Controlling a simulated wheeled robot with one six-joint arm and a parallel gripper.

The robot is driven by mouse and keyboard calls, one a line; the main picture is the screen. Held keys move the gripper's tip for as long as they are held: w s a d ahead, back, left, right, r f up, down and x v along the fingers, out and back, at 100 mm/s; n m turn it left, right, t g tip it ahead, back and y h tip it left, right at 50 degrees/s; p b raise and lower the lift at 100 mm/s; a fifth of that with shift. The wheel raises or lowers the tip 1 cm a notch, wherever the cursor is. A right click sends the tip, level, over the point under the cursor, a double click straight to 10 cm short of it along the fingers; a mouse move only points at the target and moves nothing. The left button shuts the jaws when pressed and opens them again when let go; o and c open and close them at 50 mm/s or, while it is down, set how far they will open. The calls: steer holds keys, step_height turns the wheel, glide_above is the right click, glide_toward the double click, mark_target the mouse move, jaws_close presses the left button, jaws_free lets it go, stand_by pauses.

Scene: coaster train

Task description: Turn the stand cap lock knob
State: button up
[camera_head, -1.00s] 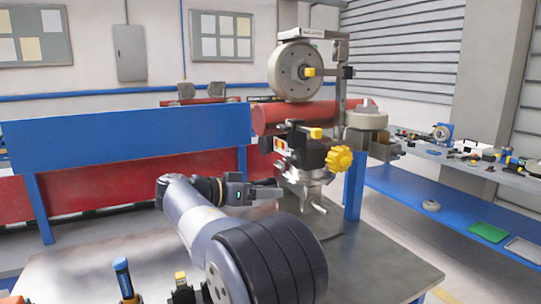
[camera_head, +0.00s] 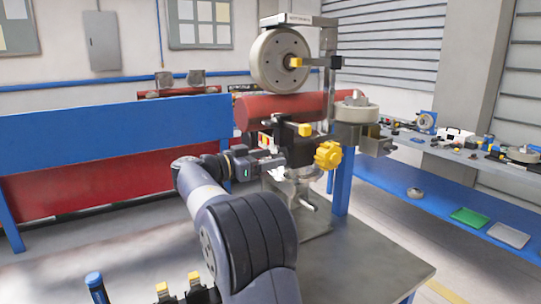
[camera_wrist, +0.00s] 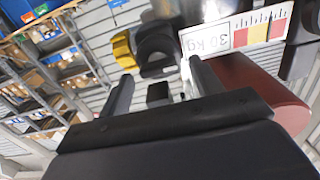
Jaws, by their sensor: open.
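The stand (camera_head: 332,70) rises at the back of the bench, with a black clamp block (camera_head: 285,135) low on it. A yellow lobed knob (camera_head: 328,155) sits on the block's right, and a yellow-tipped lever (camera_head: 305,130) is on top. I cannot tell which is the stand cap lock knob. My gripper (camera_head: 276,161) is just left of and below the block. In the wrist view my gripper (camera_wrist: 160,86) is open with nothing between its fingers. Beyond them are a black round part (camera_wrist: 157,46), a yellow part (camera_wrist: 123,52) and a 30 kg label (camera_wrist: 228,36).
A grey wheel (camera_head: 272,60) is mounted high on the stand. The bench front right (camera_head: 375,255) is clear. A side bench (camera_head: 450,150) holds small parts.

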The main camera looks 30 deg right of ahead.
steer(key=shift+d, duration=0.5)
steer(key=c, duration=1)
